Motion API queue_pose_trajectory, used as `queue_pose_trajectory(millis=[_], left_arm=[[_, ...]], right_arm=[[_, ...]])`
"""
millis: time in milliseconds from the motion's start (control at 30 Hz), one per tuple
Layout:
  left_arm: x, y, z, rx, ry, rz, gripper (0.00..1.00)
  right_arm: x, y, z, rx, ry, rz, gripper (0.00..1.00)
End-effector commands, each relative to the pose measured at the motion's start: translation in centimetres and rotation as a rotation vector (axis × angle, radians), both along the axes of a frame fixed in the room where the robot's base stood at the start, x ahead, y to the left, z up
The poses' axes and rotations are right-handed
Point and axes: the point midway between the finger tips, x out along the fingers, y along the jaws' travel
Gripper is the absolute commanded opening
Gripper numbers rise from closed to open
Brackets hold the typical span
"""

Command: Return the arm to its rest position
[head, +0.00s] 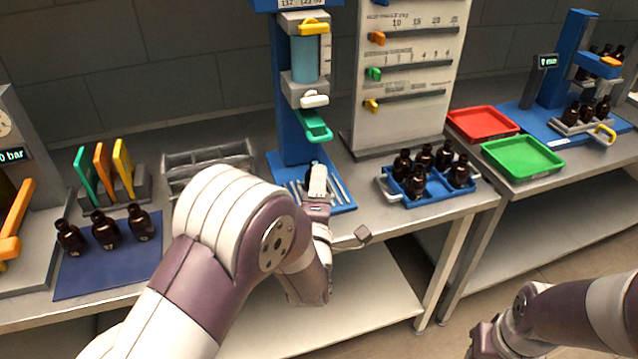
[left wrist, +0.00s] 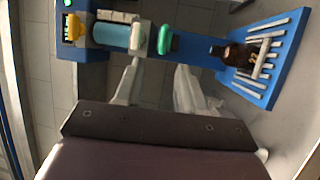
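My left arm reaches across the front of the bench in the head view. Its gripper (head: 318,190) is in front of the blue filling stand (head: 290,135). In the left wrist view its two fingers (left wrist: 160,88) are spread with nothing between them. In the head view this bottle is mostly hidden behind the gripper. My right arm shows at the lower right, with its gripper (head: 488,342) low at the picture edge; its fingers are not clear.
A blue crate (head: 430,197) with several amber bottles stands right of the stand. A blue mat (head: 110,268) bears three bottles at left, near a grey rack (head: 207,165). A slider panel (head: 405,75) rises behind. Red (head: 482,124) and green (head: 522,157) trays lie on the right bench.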

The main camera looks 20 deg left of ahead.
Motion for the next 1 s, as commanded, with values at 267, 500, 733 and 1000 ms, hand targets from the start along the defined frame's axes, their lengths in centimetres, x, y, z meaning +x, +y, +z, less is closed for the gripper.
queue_pose_trajectory(millis=[267, 500, 733, 1000], left_arm=[[0.3, -0.4, -2.3, 0.132, 0.137, -0.008, 0.40], [-8.4, -3.5, -14.7, 0.852, 1.010, -0.576, 0.40], [-22.4, 0.5, -13.4, 1.243, 1.406, -1.224, 0.40], [-21.9, 2.3, -11.5, 1.222, 1.405, -1.152, 0.40]], right_arm=[[0.0, 0.0, 0.0, 0.000, 0.000, 0.000, 0.43], [0.0, 0.0, 0.0, 0.000, 0.000, 0.000, 0.43], [0.0, 0.0, 0.0, 0.000, 0.000, 0.000, 0.43], [0.0, 0.0, 0.0, 0.000, 0.000, 0.000, 0.43]])
